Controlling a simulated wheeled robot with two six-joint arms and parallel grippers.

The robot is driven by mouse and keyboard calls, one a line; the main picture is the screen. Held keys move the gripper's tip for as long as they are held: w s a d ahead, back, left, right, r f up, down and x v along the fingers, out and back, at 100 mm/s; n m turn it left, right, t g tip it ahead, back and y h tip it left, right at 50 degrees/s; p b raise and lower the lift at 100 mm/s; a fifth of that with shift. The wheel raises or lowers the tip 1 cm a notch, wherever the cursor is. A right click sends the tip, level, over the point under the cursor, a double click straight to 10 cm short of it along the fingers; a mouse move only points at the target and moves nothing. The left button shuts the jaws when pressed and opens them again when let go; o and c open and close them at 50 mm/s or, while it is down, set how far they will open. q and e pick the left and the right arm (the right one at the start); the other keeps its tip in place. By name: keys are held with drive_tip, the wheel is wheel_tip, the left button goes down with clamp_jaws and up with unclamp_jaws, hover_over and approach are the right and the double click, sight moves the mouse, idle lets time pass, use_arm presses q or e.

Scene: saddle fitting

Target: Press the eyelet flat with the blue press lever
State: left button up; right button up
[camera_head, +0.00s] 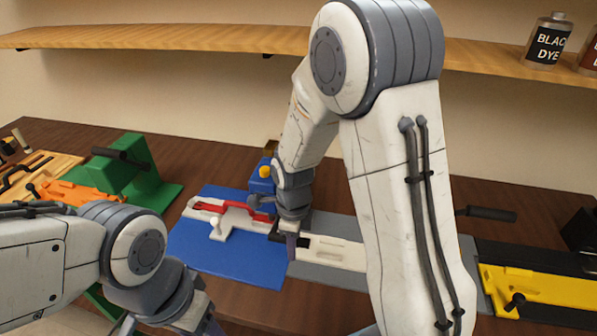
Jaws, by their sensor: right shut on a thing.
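The blue press (260,178) stands at the back of a blue base plate (230,262), largely hidden behind my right wrist. My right gripper (291,243) points down in front of it, over the right part of the blue plate. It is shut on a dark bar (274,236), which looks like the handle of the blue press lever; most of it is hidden. A white fixture with a red part (205,207) lies on the plate to the left. I cannot make out the eyelet. My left gripper (207,325) is low at the bottom edge, its fingertips cut off.
A green press (150,180) with a black handle stands at the left, beside orange parts (85,195) and a wooden tool board (40,170). A yellow fixture (540,288) lies at the right. A shelf (180,37) with a dye bottle (548,42) runs above the bench.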

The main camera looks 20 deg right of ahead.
drive_tip(key=shift+s, duration=0.3)
drive_tip(key=shift+w+r+p, duration=0.1)
drive_tip(key=shift+r+p, duration=1.5)
drive_tip(key=shift+p, duration=0.05)
